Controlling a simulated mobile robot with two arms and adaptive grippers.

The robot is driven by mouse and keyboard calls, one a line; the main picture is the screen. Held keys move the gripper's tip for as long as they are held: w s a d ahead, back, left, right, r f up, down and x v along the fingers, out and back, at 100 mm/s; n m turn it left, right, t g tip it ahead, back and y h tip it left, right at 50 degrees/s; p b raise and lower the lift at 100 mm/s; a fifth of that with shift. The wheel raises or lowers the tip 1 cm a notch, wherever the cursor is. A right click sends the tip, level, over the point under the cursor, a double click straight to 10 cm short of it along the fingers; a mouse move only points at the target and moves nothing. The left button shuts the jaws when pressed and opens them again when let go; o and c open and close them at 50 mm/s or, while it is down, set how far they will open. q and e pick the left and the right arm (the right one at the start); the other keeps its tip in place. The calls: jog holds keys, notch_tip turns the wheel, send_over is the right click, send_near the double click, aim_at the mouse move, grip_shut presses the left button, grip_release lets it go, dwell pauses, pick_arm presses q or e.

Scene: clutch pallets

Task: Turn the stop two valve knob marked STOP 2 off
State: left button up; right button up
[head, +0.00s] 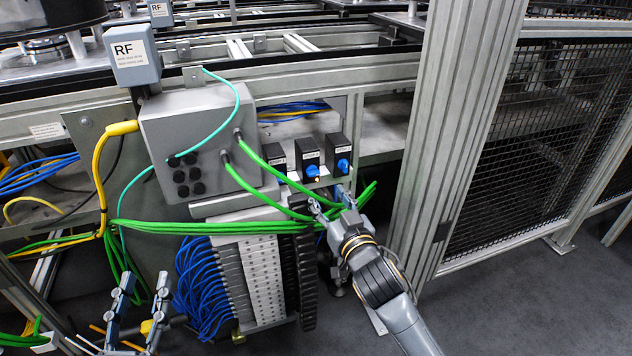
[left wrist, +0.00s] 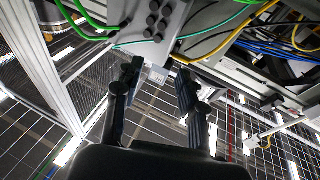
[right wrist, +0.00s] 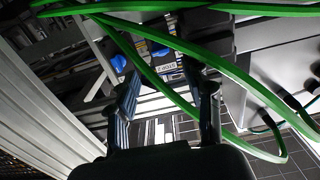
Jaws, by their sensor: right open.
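A row of black valve boxes with blue knobs sits under the frame rail in the head view. The middle box has a blue knob (head: 312,171). In the right wrist view its label (right wrist: 166,69) is upside down and seems to read STOP 2, with its knob (right wrist: 160,51) just beyond. My right gripper (head: 328,202) is open just below the boxes, apart from the knobs; in the right wrist view the middle label shows between its fingers. My left gripper (head: 144,284) is open and empty at lower left, far from the valves. The knob's exact angle is unclear.
Another blue knob (head: 343,165) is close on the right. Green cables (head: 200,228) cross in front of and below the valves, close to my right fingers. A grey box (head: 195,140) stands left of them, and an aluminium post (head: 445,130) stands right of them.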

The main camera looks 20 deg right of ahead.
aim_at(314, 175)
jog(key=w+b, duration=0.1)
jog(key=w, duration=0.5)
jog(key=shift+w+a, duration=0.1)
jog(key=shift+w, duration=0.1)
pick_arm(q)
jog(key=s+r+t+h, duration=0.1)
jog(key=s+r+t, duration=0.2)
jog(key=r+t, duration=0.2)
jog(key=shift+s+r+h, duration=0.35)
jog(key=shift+r+h, duration=0.05)
jog(key=shift+r, duration=0.6)
pick_arm(e)
jog(key=shift+w, duration=0.45)
grip_shut()
